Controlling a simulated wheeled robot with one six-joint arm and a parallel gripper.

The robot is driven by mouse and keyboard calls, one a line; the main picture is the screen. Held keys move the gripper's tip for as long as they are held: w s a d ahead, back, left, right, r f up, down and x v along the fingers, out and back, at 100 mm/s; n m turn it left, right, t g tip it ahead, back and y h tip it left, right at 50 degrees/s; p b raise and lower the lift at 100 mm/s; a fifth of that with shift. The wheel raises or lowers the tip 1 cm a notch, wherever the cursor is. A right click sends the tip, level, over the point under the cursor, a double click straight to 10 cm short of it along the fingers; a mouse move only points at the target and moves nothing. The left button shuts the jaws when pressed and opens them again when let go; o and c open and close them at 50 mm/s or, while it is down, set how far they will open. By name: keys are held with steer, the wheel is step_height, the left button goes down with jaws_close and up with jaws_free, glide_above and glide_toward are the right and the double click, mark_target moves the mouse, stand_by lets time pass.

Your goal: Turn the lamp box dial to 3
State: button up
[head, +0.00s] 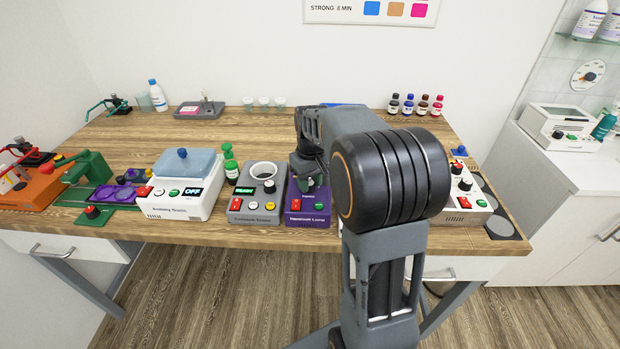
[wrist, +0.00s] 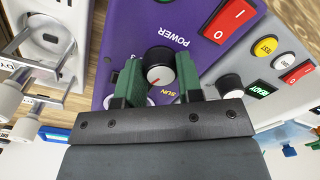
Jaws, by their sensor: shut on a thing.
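In the head view my gripper (head: 307,183) is over the box, partly hidden by my arm.
A grey device (head: 240,216) with a READY display stands close on the left of the lamp box. A white device (head: 462,213) with a red button stands to the right, partly behind my arm. Small bottles (head: 408,106) stand at the back.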

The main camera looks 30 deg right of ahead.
mark_target(312, 183)
steer(key=m+p, duration=0.1)
steer(key=m, duration=0.4)
steer(key=shift+r+m, duration=0.1)
steer(key=shift+m, duration=0.2)
steer(key=shift+a+m+p, duration=0.1)
steer(key=shift+m+p, duration=0.35)
steer(key=shift+m, duration=1.75)
steer(key=o, duration=0.9)
steer(key=r, duration=1.3)
steer(key=shift+s+d+r+p, duration=0.2)
steer(key=shift+d+r+p, duration=0.05)
steer(key=shift+r+p, duration=0.1)
